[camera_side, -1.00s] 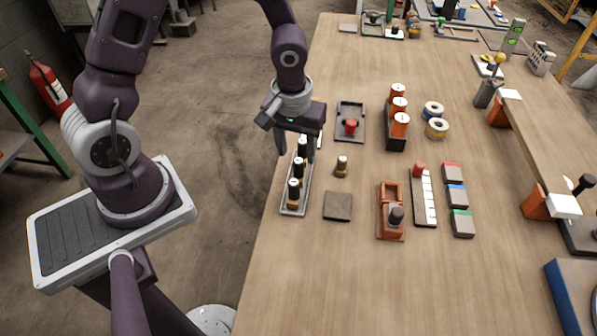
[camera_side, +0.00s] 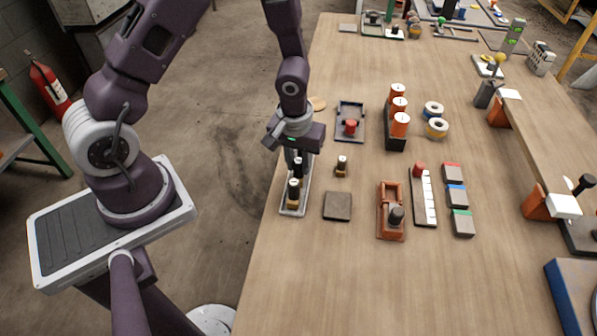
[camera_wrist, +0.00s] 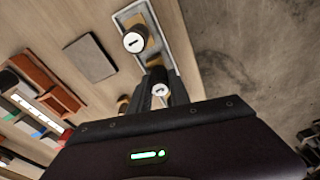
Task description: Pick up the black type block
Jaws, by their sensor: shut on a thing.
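Several black type blocks with round white tops and brass-coloured bases stand in a row in a narrow light metal tray (camera_side: 283,211). In the side view the nearest block (camera_side: 293,190) and the one behind it (camera_side: 298,168) show; the far end of the row is hidden by my gripper. My gripper (camera_side: 297,160) points down over the tray's far part, its fingers closed in low. In the wrist view my gripper (camera_wrist: 162,85) has a white-topped block (camera_wrist: 160,91) between its dark fingers, and the nearest block (camera_wrist: 133,42) stands clear beyond them.
A flat dark square plate (camera_side: 338,206) and a small brass-and-black stub (camera_side: 341,166) lie right of the tray. The table's left edge runs close beside the tray.

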